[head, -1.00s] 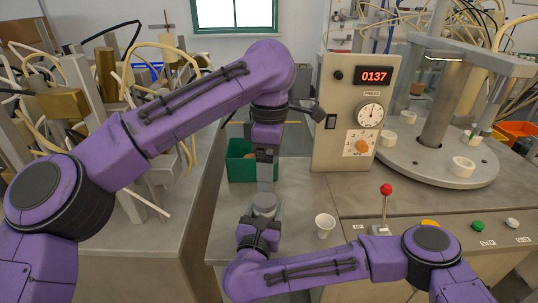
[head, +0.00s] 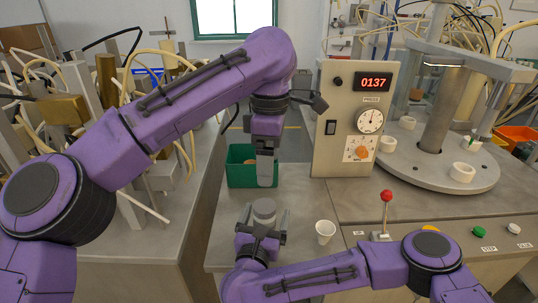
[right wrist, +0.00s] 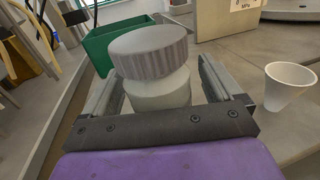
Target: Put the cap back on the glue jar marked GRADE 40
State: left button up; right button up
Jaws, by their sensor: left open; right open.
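A pale jar (right wrist: 160,95) stands between the fingers of my right gripper, with a grey ribbed cap (right wrist: 150,50) on its mouth. In the right wrist view the cap looks slightly tilted and off-centre; I cannot tell whether it is fully seated. The cap also shows from above in the head view (head: 264,208). My right gripper (head: 264,222) is open around the jar, with a gap showing on its right side. My left gripper (head: 266,182) is open and empty, pointing down above and behind the cap, apart from it. No GRADE 40 marking is visible.
A white paper cup (head: 325,232) stands right of the jar. A green bin (head: 238,173) is behind it. A control box (head: 345,110) reading 0137, a red-knobbed lever (head: 386,210) and a round turntable (head: 425,170) are to the right. The bench's left edge is close.

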jog(key=v, duration=0.3)
jog(key=shift+s+a+b, duration=0.15)
jog(key=shift+s+b, duration=0.05)
jog(key=shift+b, duration=0.15)
jog(key=shift+s+a+r+p, duration=0.15)
jog(key=shift+s+r+p, duration=0.1)
jog(key=shift+s+p, duration=0.2)
jog(key=shift+s+a+r+p, duration=0.2)
jog(key=shift+s+r+p, duration=0.1)
jog(key=shift+s, duration=0.25)
jog(key=s+p, duration=0.1)
jog(key=p, duration=0.3)
jog(key=shift+s+a+r, duration=0.1)
jog(key=shift+s+r, duration=0.1)
jog(key=shift+s, duration=0.2)
jog(key=shift+s+a+f+b, duration=0.1)
jog(key=shift+s+f+b, duration=0.3)
jog(key=shift+s+b, duration=0.2)
jog(key=shift+s+a+f+b, duration=0.1)
jog(key=shift+s+f+b, duration=0.35)
jog(key=shift+s, duration=0.2)
jog(key=shift+s+r, duration=0.1)
